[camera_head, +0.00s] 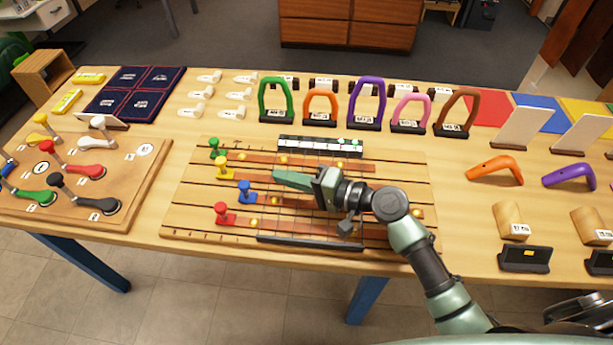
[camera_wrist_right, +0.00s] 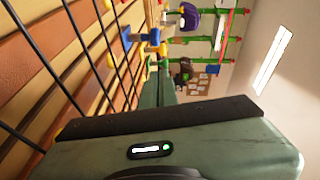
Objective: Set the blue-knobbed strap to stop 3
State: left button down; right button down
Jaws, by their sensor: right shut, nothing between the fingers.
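The strap board (camera_head: 185,220) lies mid-table with brown straps in grooves, crossed by thin dark bars. The blue knob (camera_head: 245,191) stands upright at the left end of its strap, a little further right than the green knob (camera_head: 214,147), yellow knob (camera_head: 222,166) and red knob (camera_head: 222,213). My right gripper (camera_head: 276,177) is shut and empty above the board, its tips right of and slightly behind the blue knob, apart from it. The blue knob also shows beyond the fingers in the right wrist view (camera_wrist_right: 153,38). Stop numbers are too small to read. My left gripper is out of view.
A lever board (camera_head: 140,185) stands left of the strap board. Several coloured handles, including a green one (camera_head: 276,100), stand behind it. An orange angled piece (camera_head: 495,170) lies to the right. A dark bar (camera_head: 310,243) runs along the board's front.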

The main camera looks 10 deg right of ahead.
aim_at(267, 198)
jog(key=a, duration=0.1)
jog(key=a+p, duration=0.1)
jog(key=a, duration=0.2)
jog(key=shift+f, duration=0.25)
jog(key=shift+s+a+f+p, duration=0.1)
jog(key=shift+a+p, duration=0.2)
jog(key=shift+a, duration=0.05)
jog(key=shift+f, duration=0.1)
